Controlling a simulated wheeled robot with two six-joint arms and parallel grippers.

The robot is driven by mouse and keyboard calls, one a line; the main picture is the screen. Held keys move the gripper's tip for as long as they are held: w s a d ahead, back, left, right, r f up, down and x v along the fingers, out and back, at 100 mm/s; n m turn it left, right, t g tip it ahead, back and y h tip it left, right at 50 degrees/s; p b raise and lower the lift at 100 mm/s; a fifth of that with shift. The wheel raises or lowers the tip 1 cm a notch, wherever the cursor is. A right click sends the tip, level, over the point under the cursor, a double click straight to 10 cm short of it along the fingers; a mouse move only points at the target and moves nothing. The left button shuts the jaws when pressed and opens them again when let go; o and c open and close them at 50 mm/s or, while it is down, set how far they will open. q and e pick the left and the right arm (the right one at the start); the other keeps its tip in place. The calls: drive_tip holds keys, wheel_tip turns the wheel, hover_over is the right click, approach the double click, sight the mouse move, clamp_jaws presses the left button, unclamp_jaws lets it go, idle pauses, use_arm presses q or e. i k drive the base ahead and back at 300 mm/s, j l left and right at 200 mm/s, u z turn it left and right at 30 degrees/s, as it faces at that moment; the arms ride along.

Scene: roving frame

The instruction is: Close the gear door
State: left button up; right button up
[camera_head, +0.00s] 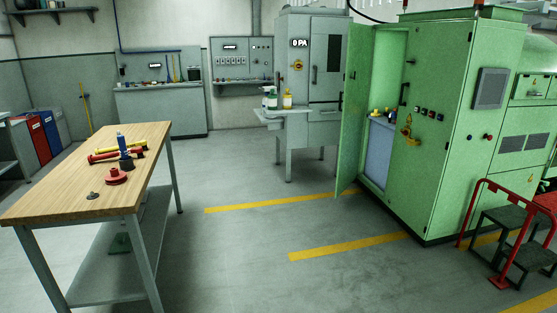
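A tall green cabinet (430,130) stands at the right. Its narrow green door (352,110) is swung open on the left side and projects toward me. Through the opening I see the pale green inside wall (391,62) and a blue-grey box (379,150) with small yellow and dark items on top. A dark handle (403,94) and a row of small buttons show on the cabinet's front. Neither of my grippers is in view.
A wooden-topped table (75,180) with red, yellow and blue tools stands at the left. Red-railed steps (505,230) stand at the right, near the cabinet's front corner. The grey floor between, with yellow stripes (345,246), is clear. A grey machine (312,90) stands behind the open door.

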sight(360, 36)
drive_tip(key=i+u, duration=0.25)
drive_tip(key=i, duration=2.3)
drive_tip(key=i+j+z, duration=0.15)
drive_tip(key=i, duration=0.75)
drive_tip(key=i+j+z, duration=0.1)
drive_tip(key=i+z, duration=0.3)
drive_tip(key=i+j+z, duration=1.1)
